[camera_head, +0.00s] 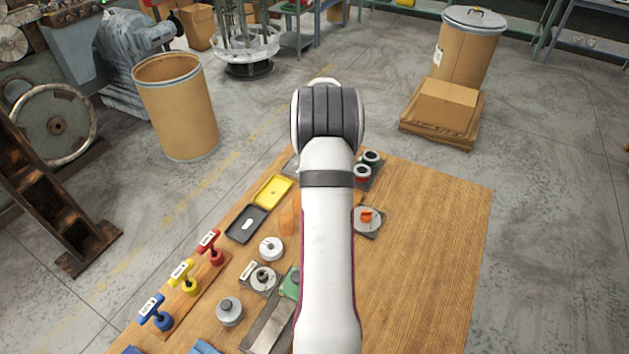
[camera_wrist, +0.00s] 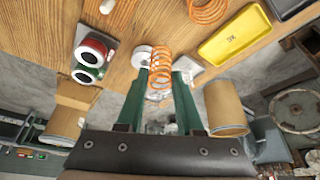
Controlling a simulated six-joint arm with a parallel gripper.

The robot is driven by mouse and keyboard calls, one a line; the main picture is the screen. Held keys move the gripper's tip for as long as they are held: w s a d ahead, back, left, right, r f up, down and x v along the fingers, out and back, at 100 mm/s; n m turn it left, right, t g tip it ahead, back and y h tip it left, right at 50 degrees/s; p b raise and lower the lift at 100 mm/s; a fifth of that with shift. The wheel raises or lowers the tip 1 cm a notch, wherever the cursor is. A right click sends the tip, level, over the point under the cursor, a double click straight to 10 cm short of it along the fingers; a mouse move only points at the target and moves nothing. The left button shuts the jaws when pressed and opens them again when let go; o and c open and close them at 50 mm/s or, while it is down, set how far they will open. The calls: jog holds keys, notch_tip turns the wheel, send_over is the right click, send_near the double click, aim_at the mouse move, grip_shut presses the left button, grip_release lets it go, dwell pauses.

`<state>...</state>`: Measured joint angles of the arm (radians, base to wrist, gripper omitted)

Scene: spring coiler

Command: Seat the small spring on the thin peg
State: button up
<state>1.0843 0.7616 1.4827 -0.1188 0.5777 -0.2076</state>
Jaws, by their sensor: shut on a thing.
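In the wrist view, my gripper (camera_wrist: 160,78) has two green fingers shut on an orange coil spring (camera_wrist: 160,62). A pale round disc (camera_wrist: 141,55) shows on the table just beside and behind the spring. I cannot make out a thin peg on it, nor whether the spring is around one or touches the disc. In the head view my arm hides the gripper and the held spring.
In the head view, a yellow tray (camera_head: 273,191), a dark tray (camera_head: 240,233) and a round base with an orange piece (camera_head: 368,228) flank my arm. Ringed cylinders (camera_wrist: 90,57) stand to the left in the wrist view. The table's right side (camera_head: 435,260) is clear.

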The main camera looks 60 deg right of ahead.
jog(key=s+r, duration=0.3)
jog(key=s, duration=0.6)
jog(key=shift+d+f, duration=0.2)
jog(key=shift+f, duration=2.25)
jog(key=shift+f, duration=1.8)
jog(key=o, duration=1.4)
jog(key=shift+r, duration=5.6)
